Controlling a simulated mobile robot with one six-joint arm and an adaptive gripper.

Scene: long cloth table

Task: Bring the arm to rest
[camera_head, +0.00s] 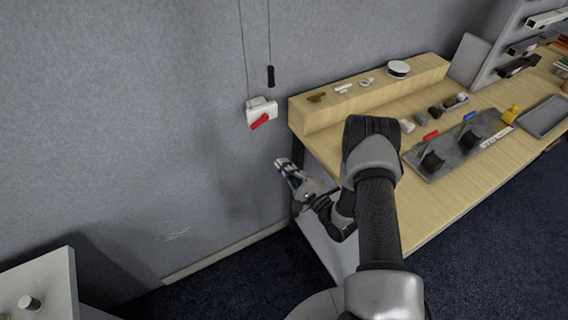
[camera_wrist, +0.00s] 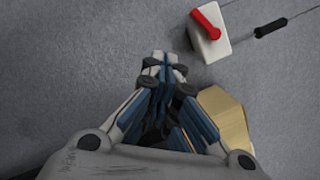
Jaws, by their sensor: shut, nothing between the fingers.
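My gripper (camera_head: 281,163) is at the end of my arm, left of the table's near-left corner and in front of the grey wall. In the wrist view my gripper (camera_wrist: 163,58) has its fingertips together with nothing between them. A white wall box with a red lever (camera_head: 261,122) is above and left of the gripper in the head view, apart from it. The box also shows in the wrist view (camera_wrist: 213,47), up and right of the fingertips. My arm hides part of the table's left end.
The wooden table (camera_head: 350,152) runs to the right, with a raised back shelf (camera_head: 425,72) holding small items. A grey tray (camera_head: 460,146) carries black holders with red and blue parts. A black pull handle (camera_head: 270,76) hangs by the wall. A white cabinet (camera_head: 52,280) stands lower left.

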